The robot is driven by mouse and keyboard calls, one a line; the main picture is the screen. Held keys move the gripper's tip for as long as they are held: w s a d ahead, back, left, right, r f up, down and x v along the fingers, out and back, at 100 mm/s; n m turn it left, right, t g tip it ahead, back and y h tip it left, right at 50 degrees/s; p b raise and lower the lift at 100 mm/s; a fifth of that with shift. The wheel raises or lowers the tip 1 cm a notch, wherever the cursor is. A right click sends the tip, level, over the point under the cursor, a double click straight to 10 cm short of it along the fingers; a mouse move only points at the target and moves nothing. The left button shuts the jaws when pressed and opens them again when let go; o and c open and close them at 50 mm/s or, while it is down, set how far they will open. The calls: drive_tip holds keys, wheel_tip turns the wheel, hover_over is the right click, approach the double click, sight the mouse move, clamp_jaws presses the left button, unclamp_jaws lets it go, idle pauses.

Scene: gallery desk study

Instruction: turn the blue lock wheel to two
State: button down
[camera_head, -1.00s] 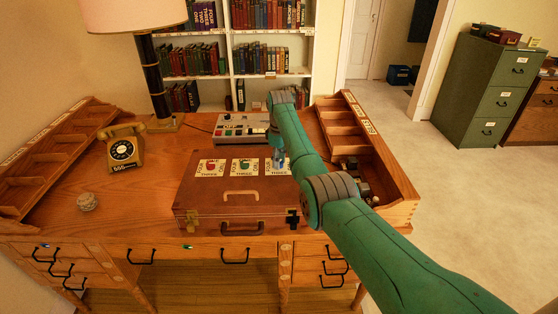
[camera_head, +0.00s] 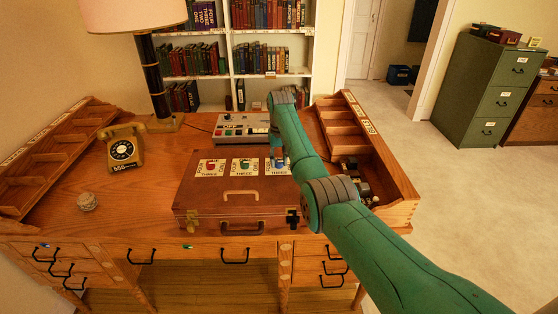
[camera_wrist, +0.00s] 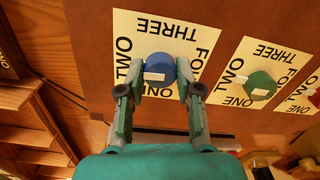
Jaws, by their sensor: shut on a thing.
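The blue lock wheel (camera_wrist: 160,66) sits on a cream card with ONE, TWO, THREE and FOUR around it. In the wrist view a short white bar shows on the lower left of its face; I cannot tell which word it marks. My gripper (camera_wrist: 159,91) is shut on the blue wheel, one finger at each side. In the head view the arm partly hides this wheel and its card at the right end of the row. The wooden case (camera_head: 205,195) carries the wheels. The green wheel (camera_wrist: 261,86) stands beside the blue one.
A red wheel (camera_head: 211,167) is on the case's left card. A grey button console (camera_head: 235,127) stands behind the case. A yellow telephone (camera_head: 123,149) and a lamp (camera_head: 152,75) are to the left. A wooden organiser (camera_head: 400,190) stands close on the right.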

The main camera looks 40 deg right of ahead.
sight(280, 161)
drive_tip(key=shift+m, duration=0.4)
drive_tip(key=c, duration=0.8)
unclamp_jaws()
drive_tip(key=shift+o, duration=0.2)
drive_tip(key=shift+r, duration=0.1)
wheel_tip(280, 161, up, 12)
drive_tip(key=shift+d, duration=0.1)
